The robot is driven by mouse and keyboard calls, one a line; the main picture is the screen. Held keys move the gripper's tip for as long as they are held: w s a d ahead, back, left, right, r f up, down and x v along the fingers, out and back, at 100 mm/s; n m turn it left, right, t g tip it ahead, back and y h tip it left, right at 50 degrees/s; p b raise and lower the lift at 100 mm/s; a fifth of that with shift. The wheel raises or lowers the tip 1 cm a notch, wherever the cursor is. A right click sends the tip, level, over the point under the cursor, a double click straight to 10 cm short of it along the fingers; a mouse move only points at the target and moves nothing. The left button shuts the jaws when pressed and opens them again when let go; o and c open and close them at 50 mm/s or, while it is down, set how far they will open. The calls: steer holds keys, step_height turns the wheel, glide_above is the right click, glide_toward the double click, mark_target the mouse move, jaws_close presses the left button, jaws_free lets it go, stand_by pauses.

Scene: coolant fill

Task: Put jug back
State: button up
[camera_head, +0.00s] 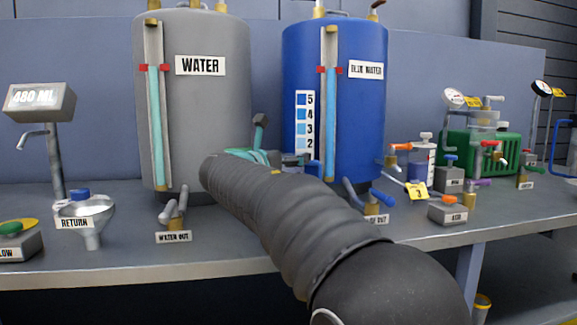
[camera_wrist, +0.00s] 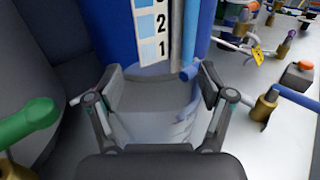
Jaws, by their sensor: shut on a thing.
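My gripper (camera_wrist: 160,82) is shut on a clear, see-through jug (camera_wrist: 155,115) in the wrist view, with one finger on each side of it. The jug is upright or nearly so, in front of the blue tank. Its base is partly hidden by my gripper, so I cannot tell whether it touches the bench. In the head view my arm hides the jug and most of my gripper.
The blue water tank (camera_head: 355,110) and grey water tank (camera_head: 215,110) stand behind. A green lever (camera_wrist: 30,118) is left and a blue lever (camera_wrist: 296,97) right of my gripper. A return funnel (camera_head: 92,215) stands at the left. The bench (camera_head: 120,255) is clear near its front-left edge.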

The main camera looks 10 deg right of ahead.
steer(key=shift+f, duration=0.7)
steer(key=o, duration=1.7)
steer(key=v, duration=1.2)
